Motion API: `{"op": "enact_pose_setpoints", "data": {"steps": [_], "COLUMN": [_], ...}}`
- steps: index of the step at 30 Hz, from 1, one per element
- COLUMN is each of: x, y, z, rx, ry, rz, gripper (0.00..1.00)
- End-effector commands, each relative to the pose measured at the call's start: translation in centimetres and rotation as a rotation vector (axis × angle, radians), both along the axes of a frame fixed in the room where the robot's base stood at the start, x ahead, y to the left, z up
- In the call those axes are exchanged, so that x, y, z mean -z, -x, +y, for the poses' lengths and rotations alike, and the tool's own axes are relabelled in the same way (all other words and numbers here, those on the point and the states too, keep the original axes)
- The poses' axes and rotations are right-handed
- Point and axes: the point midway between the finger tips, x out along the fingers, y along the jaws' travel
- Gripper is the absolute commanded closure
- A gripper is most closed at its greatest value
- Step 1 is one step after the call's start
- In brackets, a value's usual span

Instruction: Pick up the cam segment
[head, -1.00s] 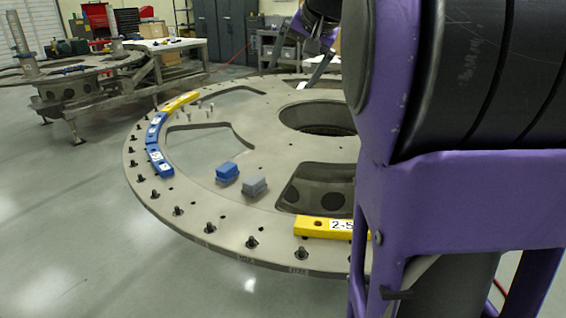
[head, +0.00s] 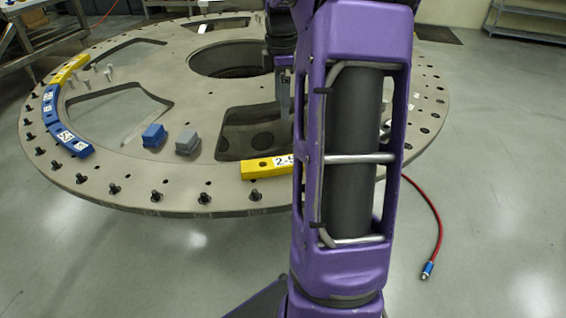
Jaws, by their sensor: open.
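Curved cam segments lie along the rim of the round grey turret plate (head: 225,195). A yellow segment (head: 262,169) marked "2-5" lies at the near edge, its right end hidden behind my arm. Two blue segments (head: 70,139) (head: 49,103) with white labels lie end to end on the left rim, and another yellow segment (head: 70,69) follows them at the far left. My gripper (head: 285,98) is partly hidden by my purple arm. It points down over the plate, beyond the near yellow segment, open and apart from it.
A blue block (head: 153,136) and a grey block (head: 187,143) sit on the plate left of the near cutout. Several black bolts (head: 205,198) stand along the near rim. A red hose (head: 437,220) lies on the floor at right.

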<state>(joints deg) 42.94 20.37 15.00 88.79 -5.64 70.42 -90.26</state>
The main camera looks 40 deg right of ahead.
Motion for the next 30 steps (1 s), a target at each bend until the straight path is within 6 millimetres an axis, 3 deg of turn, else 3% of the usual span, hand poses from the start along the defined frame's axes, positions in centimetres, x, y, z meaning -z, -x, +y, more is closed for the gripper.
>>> {"op": "enact_pose_setpoints", "data": {"steps": [8, 21, 30], "x": [2.3, 11.3, 13.2], "y": [0.8, 0.8, 0.7], "z": [-0.6, -0.6, -0.7], "rx": [-0.091, -0.089, -0.088], "ry": [-0.014, -0.013, -0.012], "rz": [0.02, 0.019, 0.018], "gripper": [0.01, 0.01, 0.01]}}
